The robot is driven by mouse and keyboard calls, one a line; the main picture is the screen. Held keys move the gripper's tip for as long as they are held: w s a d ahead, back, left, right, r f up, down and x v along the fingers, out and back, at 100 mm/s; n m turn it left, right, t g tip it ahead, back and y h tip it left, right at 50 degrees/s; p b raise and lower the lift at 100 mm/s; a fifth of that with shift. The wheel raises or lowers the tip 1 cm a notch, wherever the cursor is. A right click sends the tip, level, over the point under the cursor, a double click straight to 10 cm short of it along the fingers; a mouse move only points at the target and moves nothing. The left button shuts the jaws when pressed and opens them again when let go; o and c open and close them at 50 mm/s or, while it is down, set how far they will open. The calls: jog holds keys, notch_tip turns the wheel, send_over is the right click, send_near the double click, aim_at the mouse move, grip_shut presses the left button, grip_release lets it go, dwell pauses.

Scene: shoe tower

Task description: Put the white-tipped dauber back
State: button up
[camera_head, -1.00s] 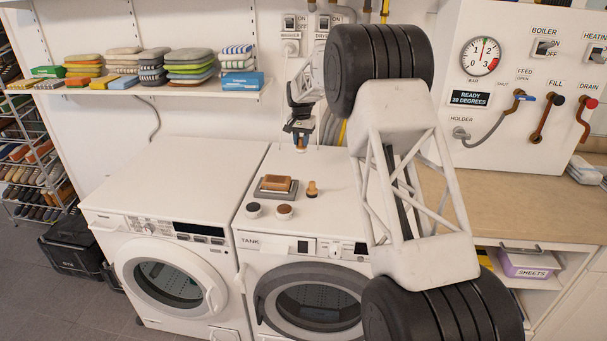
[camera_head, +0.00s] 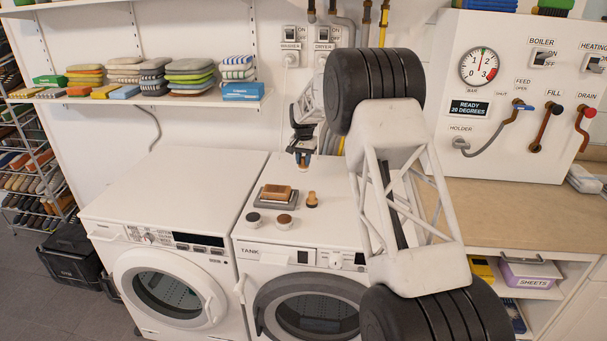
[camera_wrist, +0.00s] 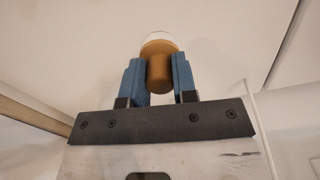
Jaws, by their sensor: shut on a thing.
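My gripper (camera_head: 302,158) is above the back of the right-hand machine's white top. In the wrist view my gripper (camera_wrist: 158,75) has its blue fingers shut on the brown wooden handle of a dauber (camera_wrist: 160,64). A pale white end shows at the dauber's far side. In the head view the held dauber (camera_head: 304,164) is small, just under the fingers and close above the top. A second dauber (camera_head: 312,199), with a tan wooden handle and a dark lower end, stands on the machine top nearer the front.
A wooden brush (camera_head: 277,192) lies on a grey pad (camera_head: 262,196). Two round tins, one dark-lidded (camera_head: 254,221) and one brown-lidded (camera_head: 284,221), stand in front. The left machine top (camera_head: 160,190) is clear. A shelf (camera_head: 150,99) with folded cloths hangs behind.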

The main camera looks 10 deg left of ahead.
aim_at(303, 158)
jog(key=shift+f, duration=0.95)
jog(key=shift+f, duration=0.15)
jog(key=shift+f, duration=1.75)
jog(key=shift+f, duration=0.1)
jog(key=o, duration=0.8)
jog(key=shift+o, duration=0.2)
notch_tip(303, 158, up, 12)
jog(key=shift+r, duration=0.1)
